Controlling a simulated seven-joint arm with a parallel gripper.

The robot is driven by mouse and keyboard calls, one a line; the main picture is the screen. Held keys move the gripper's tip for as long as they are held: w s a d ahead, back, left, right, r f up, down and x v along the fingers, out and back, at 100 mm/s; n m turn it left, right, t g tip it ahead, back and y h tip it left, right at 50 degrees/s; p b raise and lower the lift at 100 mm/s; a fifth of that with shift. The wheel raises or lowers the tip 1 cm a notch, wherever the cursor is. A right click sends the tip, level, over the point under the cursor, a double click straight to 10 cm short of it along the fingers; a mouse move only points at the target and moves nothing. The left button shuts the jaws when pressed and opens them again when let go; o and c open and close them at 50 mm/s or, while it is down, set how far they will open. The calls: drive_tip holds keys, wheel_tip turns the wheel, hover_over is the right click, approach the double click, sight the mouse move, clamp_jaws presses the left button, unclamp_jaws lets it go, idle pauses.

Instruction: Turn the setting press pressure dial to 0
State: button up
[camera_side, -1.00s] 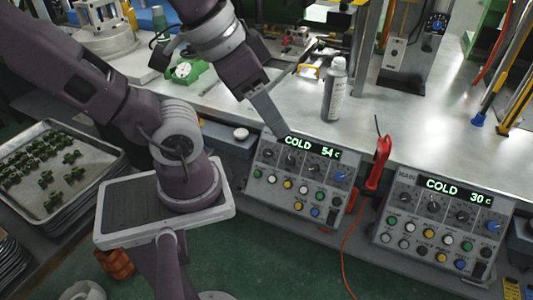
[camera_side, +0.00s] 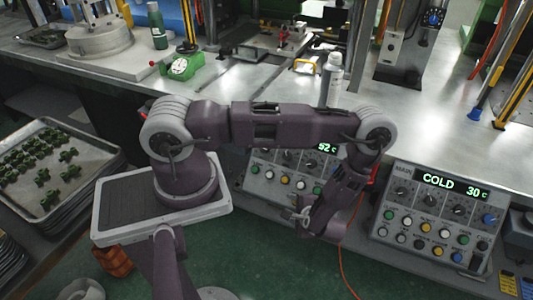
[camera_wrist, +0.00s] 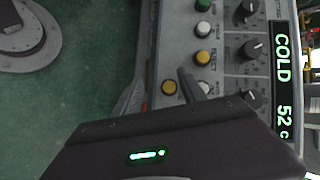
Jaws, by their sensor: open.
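The left control panel (camera_side: 272,180) has a green-lit display, knobs and coloured buttons; my arm covers its middle and right side in the side view. In the wrist view this panel (camera_wrist: 174,50) appears turned sideways, reading "COLD 52 c" (camera_wrist: 283,85). Black knobs (camera_wrist: 250,50) stand beside its white, yellow and green buttons. I cannot read which knob is the pressure dial. My gripper (camera_wrist: 160,90) is open, with one finger beside the panel edge and one in front of its buttons. Contact with the panel cannot be told.
A second panel marked MAIN (camera_side: 400,217), reading "COLD 30 c", stands to the right. A red cable (camera_side: 347,255) hangs between the panels. A tray of green pieces (camera_side: 85,190) is at left.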

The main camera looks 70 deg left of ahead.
drive_tip(key=a+m+y, duration=0.1)
drive_tip(key=a, duration=0.1)
drive_tip(key=s+a+r+m+y, duration=0.1)
drive_tip(key=a, duration=0.1)
drive_tip(key=s+a+r+y, duration=0.1)
drive_tip(key=a+y, duration=0.1)
drive_tip(key=shift+s+a+r+m, duration=0.1)
drive_tip(key=shift+s+r+m, duration=0.1)
drive_tip(key=shift+m, duration=0.2)
drive_tip(key=m+y, duration=0.4)
approach(265, 149)
drive_tip(key=a, duration=0.8)
drive_tip(key=shift+s+a, duration=0.1)
clamp_jaws()
